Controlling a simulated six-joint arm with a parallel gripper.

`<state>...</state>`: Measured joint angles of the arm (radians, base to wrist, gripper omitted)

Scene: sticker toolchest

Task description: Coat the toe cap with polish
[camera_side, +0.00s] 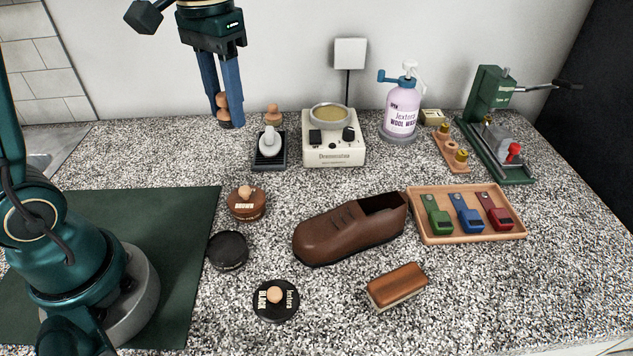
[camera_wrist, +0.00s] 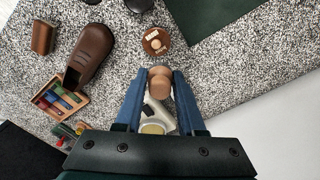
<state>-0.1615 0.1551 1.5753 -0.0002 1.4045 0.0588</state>
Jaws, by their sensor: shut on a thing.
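My gripper (camera_side: 228,122) is shut on a wooden knob-shaped piece (camera_side: 223,102), at the back left, apart from the shoe. In the wrist view the knob (camera_wrist: 160,82) is between the blue fingers; its underside is hidden. The brown shoe (camera_side: 345,232) lies mid-table, its plain toe cap (camera_side: 309,243) pointing left; it also shows in the wrist view (camera_wrist: 90,50). A brown-labelled tin (camera_side: 245,206) with a wooden knob sits left of the shoe. A dark round tin without a knob (camera_side: 228,251) is in front of it. A black-labelled round piece with a knob (camera_side: 276,305) lies nearer.
A wooden-backed brush (camera_side: 397,287) lies front right. A wooden tray (camera_side: 470,240) with several coloured tags is right of the shoe. At the back stand a cream appliance (camera_side: 334,152), a pump bottle (camera_side: 401,115), a green press (camera_side: 490,95) and another wooden knob (camera_side: 273,115).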

